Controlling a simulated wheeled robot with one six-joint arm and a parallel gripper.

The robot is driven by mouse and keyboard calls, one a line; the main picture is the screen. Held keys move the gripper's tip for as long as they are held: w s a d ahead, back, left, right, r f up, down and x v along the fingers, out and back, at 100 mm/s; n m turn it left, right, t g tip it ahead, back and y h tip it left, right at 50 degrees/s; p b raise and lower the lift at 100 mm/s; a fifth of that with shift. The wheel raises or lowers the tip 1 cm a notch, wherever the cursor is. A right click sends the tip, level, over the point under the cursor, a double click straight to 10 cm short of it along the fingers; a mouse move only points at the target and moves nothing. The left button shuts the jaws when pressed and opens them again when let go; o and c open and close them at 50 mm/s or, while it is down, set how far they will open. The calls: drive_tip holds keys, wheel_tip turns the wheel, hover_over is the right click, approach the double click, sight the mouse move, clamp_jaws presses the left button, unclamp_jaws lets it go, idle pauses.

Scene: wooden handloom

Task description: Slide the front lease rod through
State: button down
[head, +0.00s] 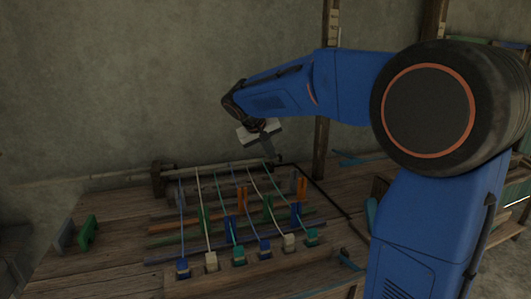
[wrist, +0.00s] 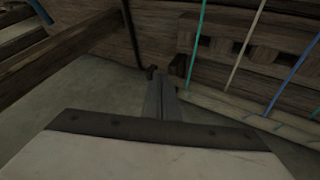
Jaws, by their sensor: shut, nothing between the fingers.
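Several coloured warp threads (head: 200,190) run over the wooden loom bed (head: 120,215) from a pale rod (head: 215,167) at the back to small coloured blocks (head: 211,261) at the front. The pale rod extends left past a dark wooden post. Thin rods, one greenish (head: 170,240) and one purplish (head: 165,260), lie crosswise near the threads. I cannot tell which is the front lease rod. My gripper (head: 268,153) hangs above the pale rod's right end, shut and empty. In the wrist view its fingers (wrist: 161,95) are together, left of the pale rod (wrist: 235,112).
Orange, green and blue upright pieces (head: 242,197) stand among the threads. A green block (head: 87,233) sits on the bed's left side. A dark wooden upright (head: 322,130) rises right of my gripper. The wall behind is bare.

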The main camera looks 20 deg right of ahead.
drive_tip(key=shift+d, duration=0.1)
drive_tip(key=shift+s+d, duration=0.1)
drive_tip(key=shift+d, duration=0.95)
drive_tip(key=shift+a, duration=0.15)
